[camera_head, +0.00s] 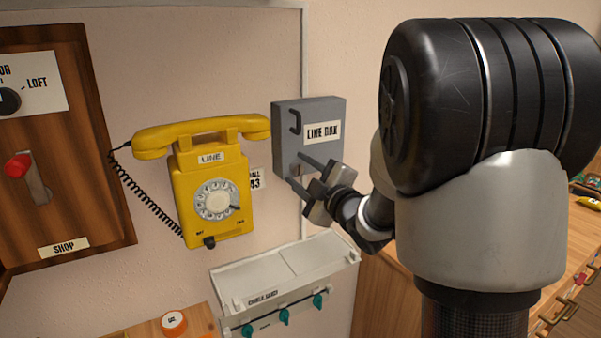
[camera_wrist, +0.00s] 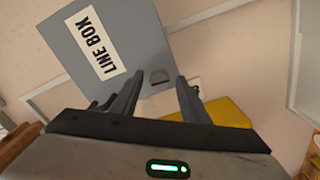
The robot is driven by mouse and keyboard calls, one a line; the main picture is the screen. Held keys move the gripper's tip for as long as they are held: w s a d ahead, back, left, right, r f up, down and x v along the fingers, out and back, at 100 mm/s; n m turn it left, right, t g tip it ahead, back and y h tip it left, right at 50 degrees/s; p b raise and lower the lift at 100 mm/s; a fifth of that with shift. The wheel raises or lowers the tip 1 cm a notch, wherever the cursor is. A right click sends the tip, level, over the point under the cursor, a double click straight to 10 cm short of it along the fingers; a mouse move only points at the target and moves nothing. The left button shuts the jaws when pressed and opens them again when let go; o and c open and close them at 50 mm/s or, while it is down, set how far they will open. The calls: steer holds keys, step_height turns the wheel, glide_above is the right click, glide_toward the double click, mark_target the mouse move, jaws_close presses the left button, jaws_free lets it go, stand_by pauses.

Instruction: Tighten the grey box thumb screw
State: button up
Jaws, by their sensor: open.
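The grey box (camera_head: 311,112), labelled LINE BOX, is mounted on the wall right of the yellow phone. It fills the upper left of the wrist view (camera_wrist: 120,22). My gripper (camera_head: 297,169) is open and empty at the lower part of the box. In the head view the screw cannot be made out by my fingers.
A yellow dial phone (camera_head: 212,180) hangs just left of the box. A wooden SHOP panel (camera_head: 75,150) with a red-tipped lever is farther left. A pale unit with teal knobs (camera_head: 285,275) is below. A wooden counter (camera_head: 560,290) with small items is at right.

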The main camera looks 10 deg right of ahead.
jaws_close()
